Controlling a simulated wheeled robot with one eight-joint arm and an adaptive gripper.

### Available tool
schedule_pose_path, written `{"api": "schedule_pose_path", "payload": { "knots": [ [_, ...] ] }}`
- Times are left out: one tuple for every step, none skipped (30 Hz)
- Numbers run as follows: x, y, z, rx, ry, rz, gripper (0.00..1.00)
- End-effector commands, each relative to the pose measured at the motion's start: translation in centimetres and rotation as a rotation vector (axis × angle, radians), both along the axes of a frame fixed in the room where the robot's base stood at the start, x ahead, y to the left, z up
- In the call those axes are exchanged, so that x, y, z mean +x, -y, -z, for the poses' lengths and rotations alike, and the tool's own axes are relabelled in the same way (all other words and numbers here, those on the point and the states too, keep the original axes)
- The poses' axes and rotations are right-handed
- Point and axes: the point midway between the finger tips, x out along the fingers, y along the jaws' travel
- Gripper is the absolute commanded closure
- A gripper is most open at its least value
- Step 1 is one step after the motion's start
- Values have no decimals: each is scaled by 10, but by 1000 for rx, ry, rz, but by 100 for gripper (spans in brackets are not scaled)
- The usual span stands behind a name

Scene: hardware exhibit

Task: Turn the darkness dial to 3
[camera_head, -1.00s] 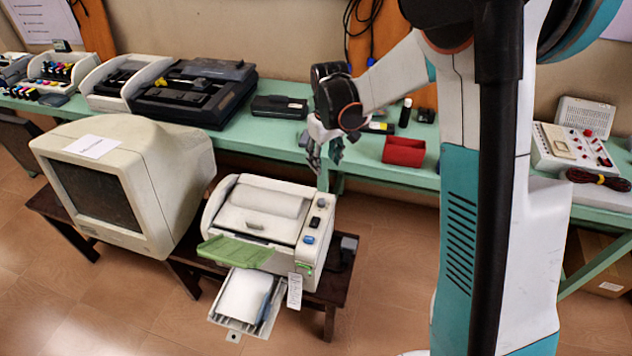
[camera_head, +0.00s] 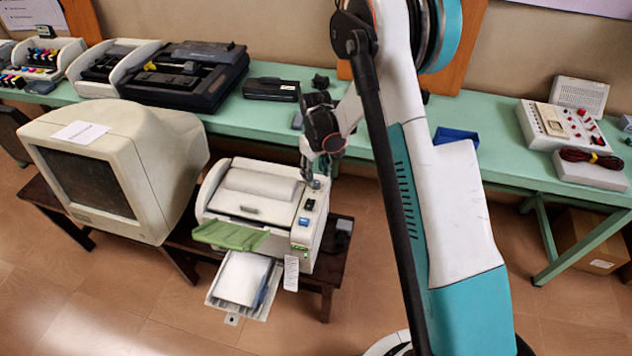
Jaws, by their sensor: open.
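The cream printer-like machine (camera_head: 262,205) stands on a low dark stand, with a control panel on its right side. The panel has a dark square control (camera_head: 310,204) and a blue button (camera_head: 304,221) below it. The round knob at the panel's far end, which appears to be the darkness dial, is covered by my gripper in this view. My gripper (camera_head: 315,182) points down at that spot with its jaws open. I cannot tell whether the fingers touch the knob or sit around it. The dial's numbers are too small to read.
An old beige monitor (camera_head: 125,170) stands left of the machine. Its green flap (camera_head: 230,236) and paper tray (camera_head: 243,280) stick out in front. The green bench (camera_head: 240,115) behind holds several devices, a blue bin (camera_head: 456,135) and a red-white control box (camera_head: 570,127).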

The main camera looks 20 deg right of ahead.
Motion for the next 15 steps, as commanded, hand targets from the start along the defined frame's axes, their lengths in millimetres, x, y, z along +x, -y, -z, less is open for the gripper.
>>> {"api": "schedule_pose_path", "payload": {
  "knots": [
    [0, 0, 11, 0, 0, 0, 56],
    [0, 0, 15, 0, 0, 0, 56],
    [0, 0, 20, 0, 0, 0, 56],
    [0, 0, 24, 0, 0, 0, 56],
    [0, 0, 28, 0, 0, 0, 56],
    [0, 0, 32, 0, 0, 0, 56],
    [0, 0, 34, 0, 0, 0, 56],
    [0, 0, 36, 0, 0, 0, 56],
    [0, 0, 38, 0, 0, 0, 56],
    [0, 0, 39, 0, 0, 0, 56],
    [0, 0, 40, 0, 0, 0, 56],
    [0, 0, 41, 0, 0, 0, 56],
    [0, 0, 41, 0, 0, 0, 56],
    [0, 0, 42, 0, 0, 0, 56],
    [0, 0, 42, 0, 0, 0, 56]
  ]
}}
